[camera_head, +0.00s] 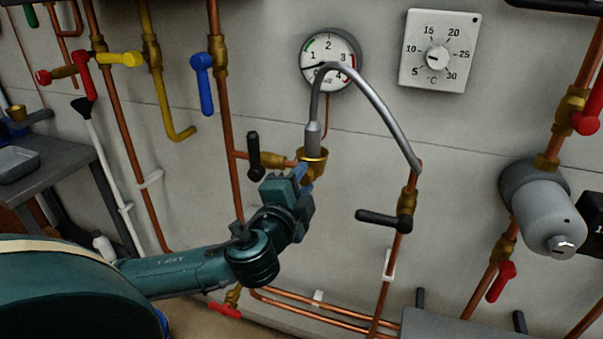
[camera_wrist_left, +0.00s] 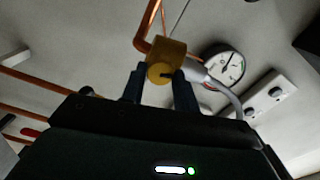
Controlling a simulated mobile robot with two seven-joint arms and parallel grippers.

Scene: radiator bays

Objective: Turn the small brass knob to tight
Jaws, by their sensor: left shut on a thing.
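The small brass knob (camera_wrist_left: 160,73) shows in the left wrist view as a round brass face with a dark slot, in front of a brass body (camera_wrist_left: 172,50). My left gripper (camera_wrist_left: 159,84) has one dark finger on each side of it and is shut on it. In the head view my left gripper (camera_head: 301,175) is at the brass fitting (camera_head: 314,156) below the grey hose (camera_head: 372,92). The gripper hides most of the knob there. My right gripper is not in view.
A round pressure gauge (camera_head: 331,60) and a thermostat dial (camera_head: 437,58) are above. A black lever (camera_head: 254,158) stands close left of the gripper, another (camera_head: 383,218) to its right. Copper pipes run nearby, and a grey cylinder (camera_head: 540,205) is at the right.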

